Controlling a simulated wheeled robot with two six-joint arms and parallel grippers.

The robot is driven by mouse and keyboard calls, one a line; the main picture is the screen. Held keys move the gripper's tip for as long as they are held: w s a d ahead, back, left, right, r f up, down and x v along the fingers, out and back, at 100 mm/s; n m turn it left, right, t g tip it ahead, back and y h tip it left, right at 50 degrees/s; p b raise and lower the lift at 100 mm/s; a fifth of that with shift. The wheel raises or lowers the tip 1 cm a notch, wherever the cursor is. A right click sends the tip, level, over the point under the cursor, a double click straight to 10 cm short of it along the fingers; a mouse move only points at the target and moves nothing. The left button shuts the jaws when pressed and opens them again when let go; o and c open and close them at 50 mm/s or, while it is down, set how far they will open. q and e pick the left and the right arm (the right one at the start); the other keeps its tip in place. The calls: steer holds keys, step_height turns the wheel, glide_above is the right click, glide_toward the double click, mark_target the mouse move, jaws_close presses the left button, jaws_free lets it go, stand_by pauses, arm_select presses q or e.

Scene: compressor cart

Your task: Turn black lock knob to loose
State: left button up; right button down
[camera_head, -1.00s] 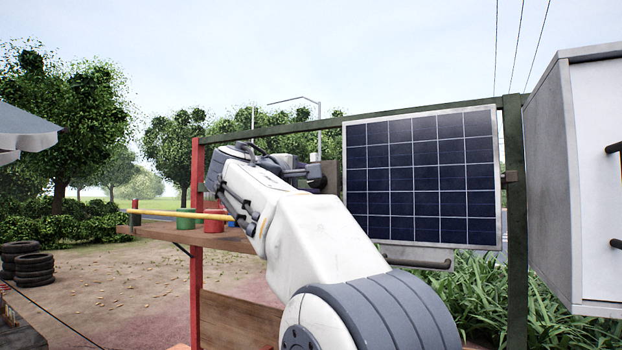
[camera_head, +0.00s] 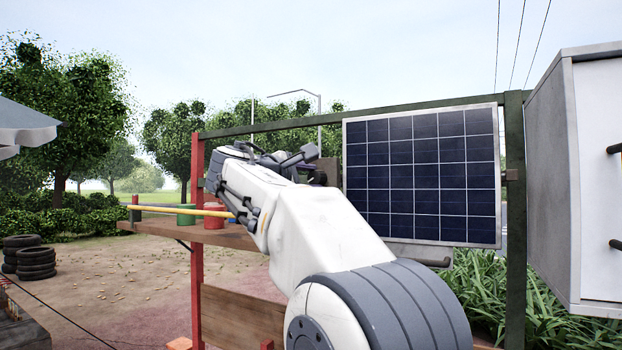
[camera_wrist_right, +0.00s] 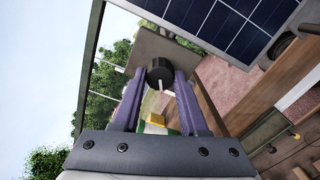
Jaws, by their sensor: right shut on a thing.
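The black lock knob (camera_wrist_right: 159,71) shows in the right wrist view, round and dark with a pale pointer mark on its near side. It sits in front of a brown-grey plate (camera_wrist_right: 165,48). My right gripper (camera_wrist_right: 158,80) has its two purple-grey fingers closed on the knob, one on each side. In the head view my right gripper (camera_head: 300,160) is at the far end of my white arm, beside the left edge of the solar panel. My left gripper is not in view.
The solar panel (camera_head: 420,175) hangs from a green rail right of the gripper. A grey-white cabinet (camera_head: 560,180) stands at the far right. A red post (camera_head: 196,270) rises at left.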

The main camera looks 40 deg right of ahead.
steer(key=shift+c, duration=2.2)
jaws_free()
steer(key=shift+a, duration=0.1)
steer(key=shift+a+f, duration=0.1)
steer(key=shift+a, duration=0.15)
steer(key=b+v, duration=0.3)
steer(key=v, duration=0.6)
steer(key=shift+s+a+b, duration=0.25)
steer(key=shift+a+b, duration=0.1)
steer(key=shift+b, duration=0.05)
